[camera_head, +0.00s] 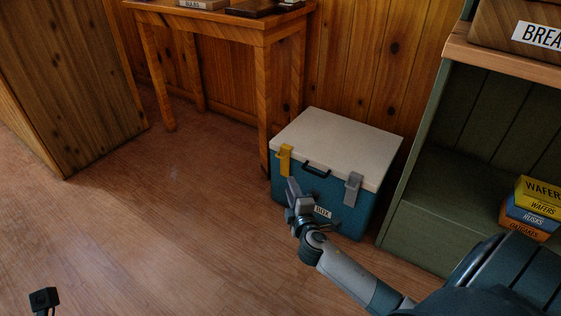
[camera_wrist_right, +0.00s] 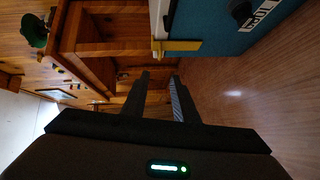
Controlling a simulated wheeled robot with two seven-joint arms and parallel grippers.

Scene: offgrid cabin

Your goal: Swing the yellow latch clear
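The yellow latch (camera_head: 284,160) is at the left of the cool box's front, reaching from the white lid (camera_head: 340,138) down over the blue body (camera_head: 345,213). The lid lies flat on the box. The latch also shows in the right wrist view (camera_wrist_right: 180,45), beyond the fingertips. My right gripper (camera_head: 292,188) is in front of the box, below and slightly right of the latch in the head view. In the wrist view its two fingers (camera_wrist_right: 160,78) stand apart with nothing between them, not touching the latch.
A grey latch (camera_head: 353,188) is at the front right, and a dark handle (camera_head: 316,171) between the latches. A wooden table (camera_head: 265,40) stands behind left, a green shelf (camera_head: 430,225) with food boxes at right. The floor (camera_head: 150,230) left of the box is clear.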

